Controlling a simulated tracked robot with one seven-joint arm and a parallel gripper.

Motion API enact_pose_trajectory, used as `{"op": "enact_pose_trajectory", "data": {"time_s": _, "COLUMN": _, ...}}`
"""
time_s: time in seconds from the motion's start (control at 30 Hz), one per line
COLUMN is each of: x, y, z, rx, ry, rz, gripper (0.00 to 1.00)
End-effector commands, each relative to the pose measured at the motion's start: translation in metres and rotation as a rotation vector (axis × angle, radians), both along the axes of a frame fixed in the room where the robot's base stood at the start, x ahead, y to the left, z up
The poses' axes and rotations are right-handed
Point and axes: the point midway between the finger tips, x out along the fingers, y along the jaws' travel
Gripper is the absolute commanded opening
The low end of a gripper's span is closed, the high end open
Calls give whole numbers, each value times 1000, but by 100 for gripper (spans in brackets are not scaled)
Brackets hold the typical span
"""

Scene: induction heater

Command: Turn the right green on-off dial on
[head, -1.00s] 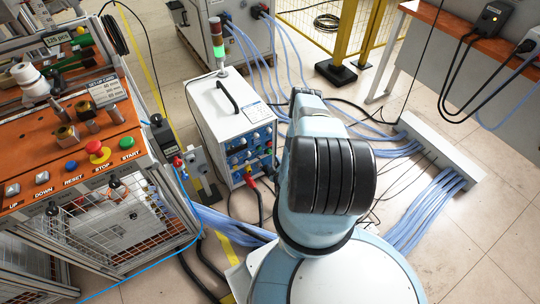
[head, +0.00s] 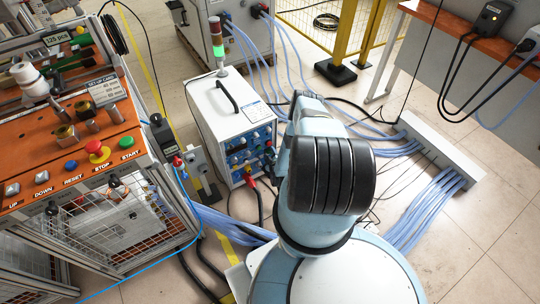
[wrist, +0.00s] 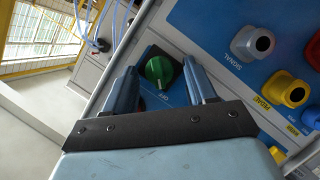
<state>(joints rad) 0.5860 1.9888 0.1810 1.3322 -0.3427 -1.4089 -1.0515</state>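A green dial (wrist: 159,71) sits on a dark square plate on the blue panel, with the label "OFF" beside it in the wrist view. My gripper (wrist: 160,66) faces the panel with its two fingers apart, one on each side of the dial. Gaps show between the dial and both fingers, so nothing is gripped. In the head view, the white box with the blue front panel (head: 237,158) stands on the floor. My arm hides its right part, and I cannot make out this dial there.
The orange workstation (head: 75,135) is left. Blue hoses (head: 420,215) cross the floor.

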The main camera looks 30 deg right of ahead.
Motion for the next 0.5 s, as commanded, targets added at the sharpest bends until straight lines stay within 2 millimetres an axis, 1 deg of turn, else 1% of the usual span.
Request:
{"op": "enact_pose_trajectory", "data": {"time_s": 0.03, "x": 0, "y": 0, "z": 0, "rx": 0, "ry": 0, "rz": 0, "gripper": 51}}
{"op": "enact_pose_trajectory", "data": {"time_s": 0.07, "x": 0, "y": 0, "z": 0, "rx": 0, "ry": 0, "rz": 0, "gripper": 48}}
{"op": "enact_pose_trajectory", "data": {"time_s": 0.5, "x": 0, "y": 1, "z": 0, "rx": 0, "ry": 1, "rz": 1, "gripper": 6}}
